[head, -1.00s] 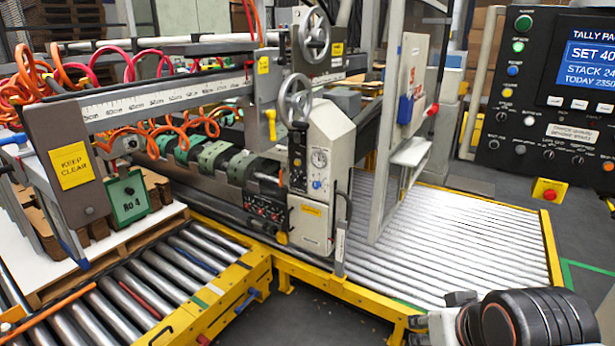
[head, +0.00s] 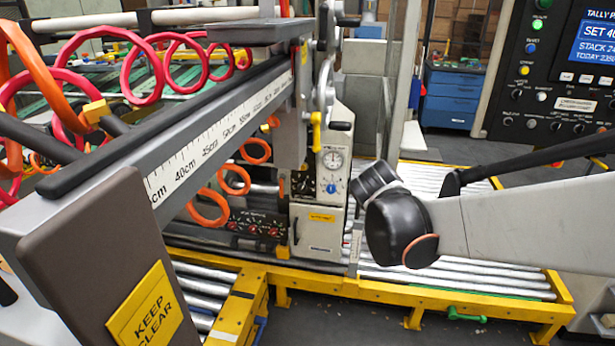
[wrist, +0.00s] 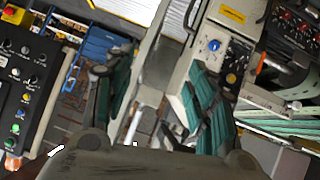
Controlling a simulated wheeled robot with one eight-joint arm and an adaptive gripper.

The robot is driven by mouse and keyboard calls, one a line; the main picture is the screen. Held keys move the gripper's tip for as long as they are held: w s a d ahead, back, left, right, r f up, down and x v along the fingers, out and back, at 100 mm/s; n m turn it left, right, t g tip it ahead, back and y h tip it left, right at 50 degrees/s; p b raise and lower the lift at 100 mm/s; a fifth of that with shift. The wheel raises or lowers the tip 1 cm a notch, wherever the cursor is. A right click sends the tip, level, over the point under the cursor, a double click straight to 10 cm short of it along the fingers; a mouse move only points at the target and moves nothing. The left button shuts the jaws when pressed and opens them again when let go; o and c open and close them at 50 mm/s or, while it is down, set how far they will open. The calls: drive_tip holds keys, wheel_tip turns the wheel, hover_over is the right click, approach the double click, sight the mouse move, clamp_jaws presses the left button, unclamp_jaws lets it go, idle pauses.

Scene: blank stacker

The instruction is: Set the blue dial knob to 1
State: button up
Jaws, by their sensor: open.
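The blue dial knob (head: 331,188) is on the front of the pale machine cabinet (head: 318,228), just below a round white gauge (head: 333,159). The knob also shows in the wrist view (wrist: 214,45), above the right finger's tip side and apart from it. Its setting is too small to read. My gripper (wrist: 160,100) is open and empty in the wrist view, its green-lined fingers spread wide. In the head view my arm reaches in from the right beside the cabinet, and my fingers cannot be made out there.
A ruled beam (head: 215,135) with orange and red coiled hoses crosses the left. A yellow KEEP CLEAR sign (head: 146,312) stands close in front. The yellow-framed roller conveyor (head: 480,285) runs below. A black control panel (head: 550,100) is at the right, and a blue drawer cabinet (head: 450,95) behind.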

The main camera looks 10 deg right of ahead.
drive_tip(key=w+a+f+t+h, duration=0.1)
drive_tip(key=w+f+t, duration=0.15)
drive_tip(key=w, duration=0.65)
drive_tip(key=t+p, duration=0.1)
drive_tip(key=t, duration=0.4)
approach(331, 190)
drive_tip(key=b+x, duration=0.3)
drive_tip(key=x, duration=0.5)
drive_tip(key=shift+w+f, duration=0.1)
drive_tip(key=shift+w+d+b, duration=0.15)
drive_tip(key=shift+w+b, duration=0.15)
drive_tip(key=shift+w, duration=0.25)
drive_tip(key=c, duration=1.1)
